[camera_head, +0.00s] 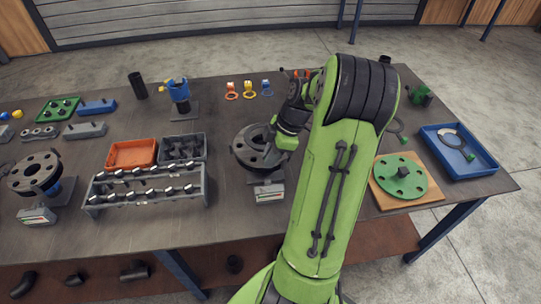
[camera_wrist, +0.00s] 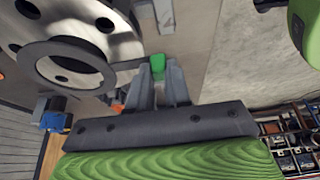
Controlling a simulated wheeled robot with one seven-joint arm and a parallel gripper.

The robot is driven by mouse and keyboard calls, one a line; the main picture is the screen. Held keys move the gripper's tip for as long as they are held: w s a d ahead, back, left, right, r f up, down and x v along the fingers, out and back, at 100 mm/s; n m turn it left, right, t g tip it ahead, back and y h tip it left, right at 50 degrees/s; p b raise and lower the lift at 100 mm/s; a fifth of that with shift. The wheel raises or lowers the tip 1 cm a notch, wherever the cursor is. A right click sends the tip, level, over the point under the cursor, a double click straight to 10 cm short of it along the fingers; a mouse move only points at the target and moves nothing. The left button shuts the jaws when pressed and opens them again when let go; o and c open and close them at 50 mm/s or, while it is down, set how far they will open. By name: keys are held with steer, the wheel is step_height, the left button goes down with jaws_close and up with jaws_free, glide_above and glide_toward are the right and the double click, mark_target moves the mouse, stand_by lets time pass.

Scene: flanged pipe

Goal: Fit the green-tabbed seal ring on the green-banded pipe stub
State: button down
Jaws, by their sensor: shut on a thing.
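My gripper (camera_wrist: 158,75) is shut on a green tab (camera_wrist: 158,66), which sits between its fingertips in the wrist view. A flat grey ring (camera_wrist: 30,62) shows left of the tab, in front of a flange with bolt holes (camera_wrist: 125,42). It appears to be the seal ring, but its join to the tab is unclear. I cannot tell whether ring and flange touch. In the head view my gripper is at the right side of the dark middle flange (camera_head: 243,155), largely hidden by my arm. No green band on a pipe stub can be made out clearly.
Orange (camera_head: 232,92), yellow (camera_head: 250,90) and blue (camera_head: 266,88) tabbed rings stand behind the flange. A bolt rack (camera_head: 150,190) is at left. A green disc (camera_head: 400,178) and a blue tray (camera_head: 487,163) are at right.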

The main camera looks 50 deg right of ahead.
steer(key=shift+f+b, duration=0.8)
steer(key=shift+f, duration=0.05)
stand_by(0.3)
steer(key=shift+f+b, duration=0.4)
steer(key=shift+b, duration=0.05)
steer(key=c, duration=1)
jaws_free()
steer(key=shift+r, duration=0.1)
